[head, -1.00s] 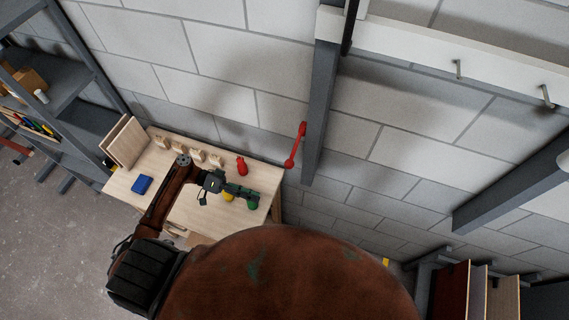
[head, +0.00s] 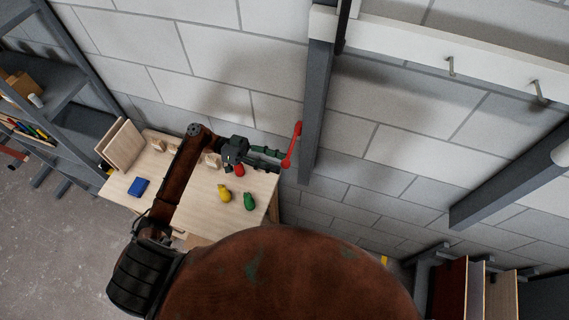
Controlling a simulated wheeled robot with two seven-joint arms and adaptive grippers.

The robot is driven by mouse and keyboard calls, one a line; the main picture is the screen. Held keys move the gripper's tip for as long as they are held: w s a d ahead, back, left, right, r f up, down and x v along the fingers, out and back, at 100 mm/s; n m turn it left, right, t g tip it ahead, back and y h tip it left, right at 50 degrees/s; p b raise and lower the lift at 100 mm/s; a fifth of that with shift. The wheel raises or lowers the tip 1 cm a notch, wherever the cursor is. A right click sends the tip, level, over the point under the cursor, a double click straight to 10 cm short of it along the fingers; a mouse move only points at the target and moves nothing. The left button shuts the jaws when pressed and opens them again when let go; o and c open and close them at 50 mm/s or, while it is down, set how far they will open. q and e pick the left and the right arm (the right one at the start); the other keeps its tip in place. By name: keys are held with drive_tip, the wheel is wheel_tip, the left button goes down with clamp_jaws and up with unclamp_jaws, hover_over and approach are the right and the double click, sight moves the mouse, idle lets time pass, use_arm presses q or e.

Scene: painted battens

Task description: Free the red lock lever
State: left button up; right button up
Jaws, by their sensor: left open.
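The red lock lever (head: 293,146) is on the dark grey upright post (head: 317,110) against the block wall, slanting down and left from its upper end. My left gripper (head: 284,158) is open, its fingers pointing right at the lever's lower end. The fingertips overlap the lever's lower end in the picture; I cannot tell whether they touch it or surround it. My right gripper does not show.
Below my left gripper a wooden table (head: 200,208) holds a red object (head: 239,170), a yellow one (head: 224,194), a green one (head: 249,201) and a blue block (head: 138,187). A grey shelf (head: 75,125) stands left. A white board (head: 430,50) with hooks is upper right.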

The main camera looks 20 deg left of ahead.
sight(284, 164)
use_arm(q)
drive_tip(key=shift+d, duration=1.65)
drive_tip(key=shift+c, duration=0.6)
clamp_jaws()
